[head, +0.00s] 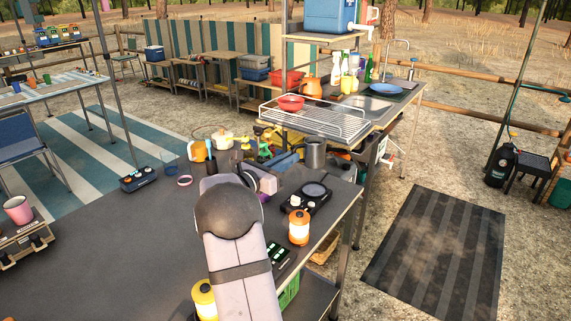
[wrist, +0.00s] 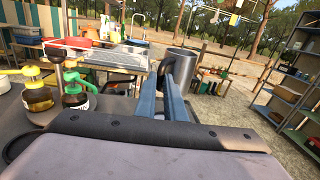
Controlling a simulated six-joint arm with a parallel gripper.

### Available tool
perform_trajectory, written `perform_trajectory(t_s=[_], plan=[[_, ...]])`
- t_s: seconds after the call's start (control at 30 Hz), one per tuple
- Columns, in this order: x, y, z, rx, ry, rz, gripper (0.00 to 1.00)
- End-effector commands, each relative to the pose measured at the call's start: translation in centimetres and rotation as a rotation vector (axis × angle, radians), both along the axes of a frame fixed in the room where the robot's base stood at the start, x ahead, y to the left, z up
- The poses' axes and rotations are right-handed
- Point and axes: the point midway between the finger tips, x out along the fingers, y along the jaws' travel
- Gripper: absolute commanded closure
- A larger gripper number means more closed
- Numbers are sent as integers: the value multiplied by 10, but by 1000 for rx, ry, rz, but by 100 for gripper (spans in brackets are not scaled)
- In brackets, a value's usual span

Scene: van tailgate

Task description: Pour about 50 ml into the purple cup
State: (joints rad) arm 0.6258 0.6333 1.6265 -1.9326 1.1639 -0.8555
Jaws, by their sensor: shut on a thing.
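My gripper (head: 292,158) is shut on a grey metal jug (head: 315,153) at the far side of the dark table. In the wrist view the blue fingers (wrist: 175,80) reach forward to the jug (wrist: 187,60), which looks roughly upright. The jug's contents are hidden. A small purple ring-like shape (head: 184,181) lies on the table left of my arm; I cannot tell whether it is the rim of the purple cup. No other clearly purple cup shows, and my arm hides part of the table.
Pump bottles (wrist: 75,90) stand left of my gripper in the wrist view. An orange-white mug (head: 198,151) and a white pot (head: 222,139) are at the table's far edge. A small stove (head: 306,198) and a lit lantern (head: 299,228) stand on the right. The left tabletop is mostly clear.

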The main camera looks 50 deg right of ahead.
Motion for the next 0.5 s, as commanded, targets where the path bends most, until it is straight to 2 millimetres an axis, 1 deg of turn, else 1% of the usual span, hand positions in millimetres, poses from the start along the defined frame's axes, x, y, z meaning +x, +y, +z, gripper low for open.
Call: perform_trajectory(t_s=[0.17,0.27,0.37,0.5], plan=[[10,3,3,-4,-3,3,100],[24,8,1,-1,-3,4,100],[43,16,0,2,-5,5,100],[78,36,-6,7,-8,6,100]])
